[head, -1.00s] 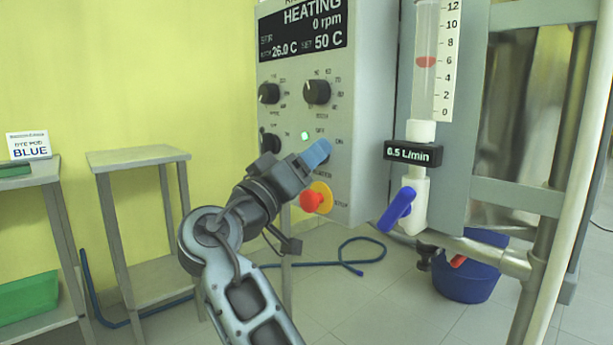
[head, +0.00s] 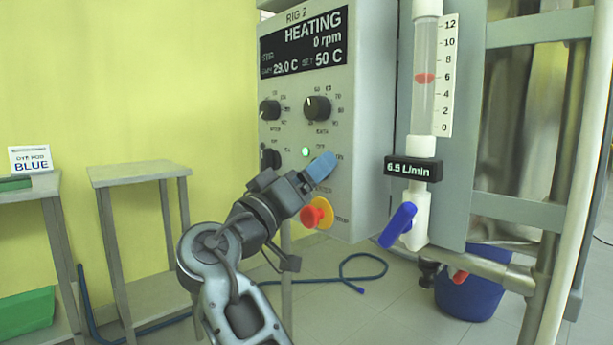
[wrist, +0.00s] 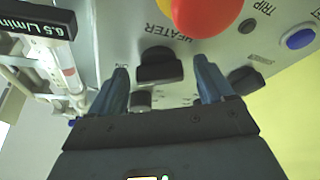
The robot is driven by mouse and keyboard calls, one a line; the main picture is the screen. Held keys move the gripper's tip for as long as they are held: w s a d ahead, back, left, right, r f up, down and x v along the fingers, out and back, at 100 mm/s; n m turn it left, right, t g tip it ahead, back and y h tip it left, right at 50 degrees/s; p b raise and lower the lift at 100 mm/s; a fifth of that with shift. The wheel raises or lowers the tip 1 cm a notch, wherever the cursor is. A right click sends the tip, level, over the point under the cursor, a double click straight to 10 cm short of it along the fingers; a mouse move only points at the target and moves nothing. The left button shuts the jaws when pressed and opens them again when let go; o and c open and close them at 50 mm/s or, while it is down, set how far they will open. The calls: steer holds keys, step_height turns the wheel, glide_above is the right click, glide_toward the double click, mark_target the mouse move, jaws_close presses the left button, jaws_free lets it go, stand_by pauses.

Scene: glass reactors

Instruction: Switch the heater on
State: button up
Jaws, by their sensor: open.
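The control panel (head: 365,150) of the rig carries a display (head: 303,40) reading HEATING, 0 rpm, 29.0 C and set 50 C. A small green lamp (head: 306,152) on it is lit. My gripper (head: 318,170) is at the lower panel and hides the heater switch in the head view. In the wrist view the black heater switch (wrist: 157,66) sits by the HEATER label, between the tips of my open gripper (wrist: 161,72). The fingers stand apart on either side of it, and I see no grip on it.
A red mushroom button (head: 314,216) on a yellow collar is just below my gripper. Two black knobs (head: 317,107) (head: 270,111) are above. A flow meter (head: 424,80) with a blue-handled valve (head: 398,225) is right of the panel. Side tables (head: 140,172) stand at left.

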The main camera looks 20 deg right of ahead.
steer(key=shift+a, duration=0.1)
steer(key=p+v, duration=0.1)
steer(key=v, duration=0.6)
steer(key=shift+s+a+f, duration=0.2)
